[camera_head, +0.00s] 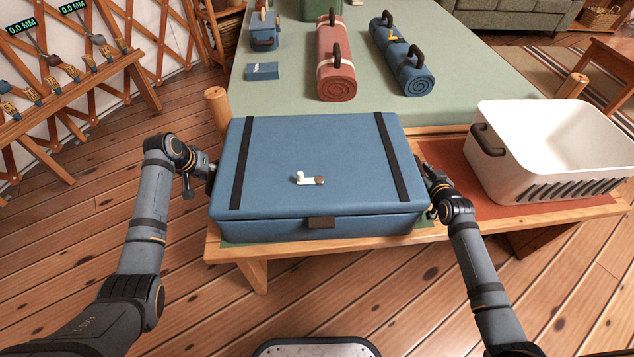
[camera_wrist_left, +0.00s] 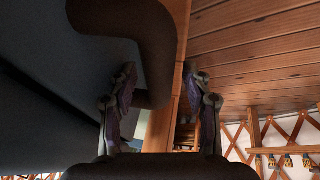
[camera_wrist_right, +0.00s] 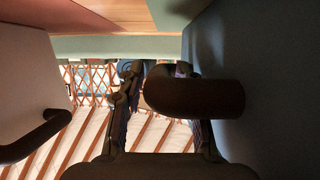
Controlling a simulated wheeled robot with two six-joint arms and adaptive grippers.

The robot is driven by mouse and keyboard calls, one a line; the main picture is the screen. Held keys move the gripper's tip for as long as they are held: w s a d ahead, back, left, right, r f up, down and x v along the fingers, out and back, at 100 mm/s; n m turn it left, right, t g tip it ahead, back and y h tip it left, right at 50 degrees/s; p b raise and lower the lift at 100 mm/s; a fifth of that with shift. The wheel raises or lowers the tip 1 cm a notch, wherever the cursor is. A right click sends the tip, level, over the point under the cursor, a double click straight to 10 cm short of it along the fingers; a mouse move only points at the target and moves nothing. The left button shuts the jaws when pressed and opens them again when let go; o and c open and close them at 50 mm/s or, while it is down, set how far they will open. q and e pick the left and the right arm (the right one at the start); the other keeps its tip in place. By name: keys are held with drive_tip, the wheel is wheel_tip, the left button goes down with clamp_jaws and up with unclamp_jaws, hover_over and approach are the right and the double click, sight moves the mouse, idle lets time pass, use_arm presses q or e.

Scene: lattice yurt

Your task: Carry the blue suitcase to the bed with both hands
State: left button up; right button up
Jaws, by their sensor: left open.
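The blue suitcase (camera_head: 310,165) lies flat and closed on a low wooden bench (camera_head: 258,272), with two dark straps and a front latch. The green-topped bed (camera_head: 480,60) is right behind it. My left gripper (camera_head: 203,170) is at the suitcase's left side. In the left wrist view its fingers (camera_wrist_left: 160,85) are apart, around part of the dark brown side handle (camera_wrist_left: 155,50). My right gripper (camera_head: 432,188) is at the right side. In the right wrist view its fingers (camera_wrist_right: 158,80) are at the other brown handle (camera_wrist_right: 200,98), which partly hides one finger; I cannot tell how firmly they close.
A white basket (camera_head: 548,150) stands on the bench to the right. On the bed are a red roll (camera_head: 336,75), a blue roll (camera_head: 402,65) and a small blue box (camera_head: 263,71). Bedposts rise at the near corners.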

use_arm(q)
drive_tip(key=c, duration=0.6)
use_arm(e)
drive_tip(key=c, duration=0.6)
use_arm(q)
clamp_jaws()
use_arm(e)
clamp_jaws()
